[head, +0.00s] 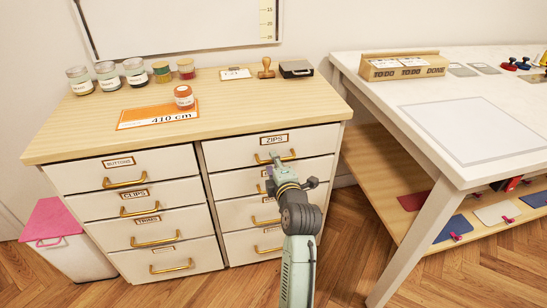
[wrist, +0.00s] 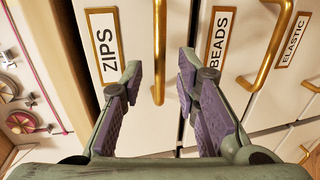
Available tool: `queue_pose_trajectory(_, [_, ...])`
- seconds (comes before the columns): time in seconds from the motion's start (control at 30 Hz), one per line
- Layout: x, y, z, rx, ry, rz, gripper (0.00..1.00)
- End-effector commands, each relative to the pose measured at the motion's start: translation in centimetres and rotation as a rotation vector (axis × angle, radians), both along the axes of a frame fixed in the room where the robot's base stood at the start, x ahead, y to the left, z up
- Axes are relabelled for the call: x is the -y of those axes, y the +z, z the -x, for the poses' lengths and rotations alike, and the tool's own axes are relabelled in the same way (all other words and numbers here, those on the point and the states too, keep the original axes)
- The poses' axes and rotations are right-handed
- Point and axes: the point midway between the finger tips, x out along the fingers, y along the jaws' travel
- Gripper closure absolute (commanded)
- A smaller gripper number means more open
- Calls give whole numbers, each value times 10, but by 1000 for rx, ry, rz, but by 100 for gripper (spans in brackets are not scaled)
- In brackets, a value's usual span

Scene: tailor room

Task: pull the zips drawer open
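The zips drawer (head: 230,153) is the top right drawer of the wooden-topped cabinet, with a white front and a label reading ZIPS. Its front looks closed in the head view. Its brass bar handle (head: 288,155) is partly hidden by my gripper (head: 272,163). In the wrist view, the zips handle (wrist: 159,45) lies between the two fingers of my gripper (wrist: 160,68), with clear space on each side. The fingers are open and hold nothing. The ZIPS label (wrist: 103,45) is beyond the left finger. Whether the fingertips reach past the bar is hard to tell.
The beads drawer (wrist: 200,18) is directly below. The buttons drawer (head: 85,172) is to the left. A white worktable (head: 430,88) stands to the right; a pink-lidded bin (head: 75,255) stands left.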

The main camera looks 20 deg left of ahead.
Motion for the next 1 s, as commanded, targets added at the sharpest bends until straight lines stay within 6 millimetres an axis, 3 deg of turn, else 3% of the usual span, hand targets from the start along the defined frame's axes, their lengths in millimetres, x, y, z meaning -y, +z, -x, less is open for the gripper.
queue_pose_trajectory(0.2, [-11, -3, -17, 0, 0, 0, 71])
queue_pose_trajectory(0.5, [-12, -5, -19, 1, -1, 0, 71])
queue_pose_trajectory(1.0, [-12, -4, -18, 1, -1, 0, 100])
